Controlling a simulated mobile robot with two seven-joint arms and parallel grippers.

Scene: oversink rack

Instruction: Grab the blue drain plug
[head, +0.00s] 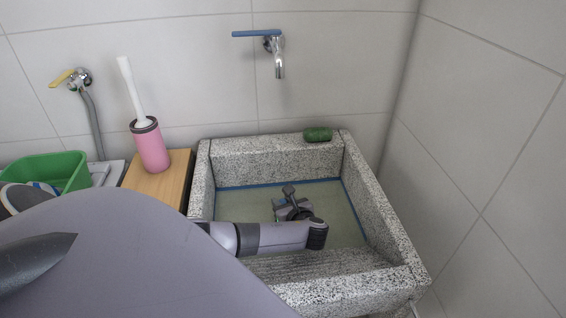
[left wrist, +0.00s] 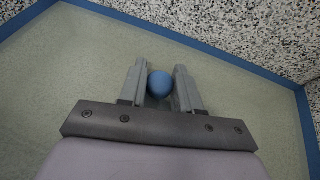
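The blue drain plug (left wrist: 159,84) is a small rounded blue knob in the left wrist view. It sits between the two grey fingers of my left gripper (left wrist: 161,80). The fingers are drawn in close on both sides of it, with no clear gap. In the head view my left gripper (head: 292,208) reaches down inside the speckled stone sink (head: 262,159), over its pale floor. The plug cannot be picked out there; my arm and gripper hide that part of the floor. My right gripper is not in view.
A green soap or sponge (head: 318,135) lies on the sink's back rim. A blue-handled tap (head: 279,60) is above. To the left are a pink brush holder (head: 150,146) on a wooden stand (head: 172,187) and a green basin (head: 62,172). The sink walls surround my gripper.

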